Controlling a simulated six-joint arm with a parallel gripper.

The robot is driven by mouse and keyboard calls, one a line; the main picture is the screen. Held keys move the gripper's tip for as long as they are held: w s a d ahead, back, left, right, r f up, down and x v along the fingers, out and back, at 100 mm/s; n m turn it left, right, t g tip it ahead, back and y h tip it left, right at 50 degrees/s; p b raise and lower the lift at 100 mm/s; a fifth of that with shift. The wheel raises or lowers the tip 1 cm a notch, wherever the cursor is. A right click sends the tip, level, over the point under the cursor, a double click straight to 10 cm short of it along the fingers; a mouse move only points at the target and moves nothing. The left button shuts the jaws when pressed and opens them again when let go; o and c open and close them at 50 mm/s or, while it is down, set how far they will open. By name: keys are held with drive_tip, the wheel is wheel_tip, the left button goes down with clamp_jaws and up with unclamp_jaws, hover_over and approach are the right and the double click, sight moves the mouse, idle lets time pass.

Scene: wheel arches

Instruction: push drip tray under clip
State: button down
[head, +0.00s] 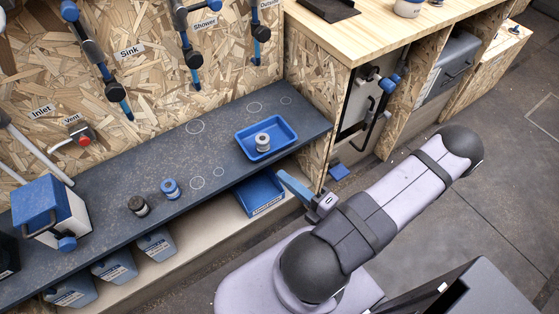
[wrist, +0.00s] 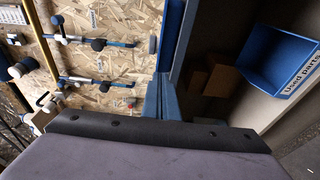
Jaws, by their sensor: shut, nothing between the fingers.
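A blue drip tray (head: 285,133) sits on the dark shelf at its right end, with a small grey-white fitting (head: 262,142) inside it. My gripper (head: 285,176) is shut and empty. Its blue fingers are in front of the shelf's front edge, to the lower right of the tray and apart from it in the head view. The fingers also show in the wrist view (wrist: 160,97), just below a vertical blue strip that may be the tray's side. I cannot tell which part is the clip; blue-tipped pipe ends hang on the wall above the shelf.
The dark shelf (head: 222,150) also carries a blue fitting (head: 170,189), a dark fitting (head: 138,205) and a blue-white box (head: 48,210). A blue used-parts bin (head: 260,193) sits below the shelf. A wooden cabinet side (head: 309,98) closes off the right.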

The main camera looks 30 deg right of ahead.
sight(272, 120)
drive_tip(key=w, duration=0.3)
drive_tip(key=w+d, duration=0.1)
drive_tip(key=w, duration=0.1)
drive_tip(key=shift+w+d, duration=0.35)
drive_tip(key=shift+w, duration=0.25)
drive_tip(key=w+d, duration=0.2)
drive_tip(key=w, duration=0.1)
drive_tip(key=w+d+p, duration=0.1)
drive_tip(key=w+d, duration=0.2)
drive_tip(key=w, duration=0.1)
drive_tip(key=w+d, duration=0.2)
drive_tip(key=w, duration=0.2)
drive_tip(key=shift+w+d, duration=0.25)
drive_tip(key=shift+d, duration=0.05)
drive_tip(key=shift+s+a+p, duration=0.1)
drive_tip(key=shift+s+p, duration=0.05)
drive_tip(key=shift+p, duration=0.15)
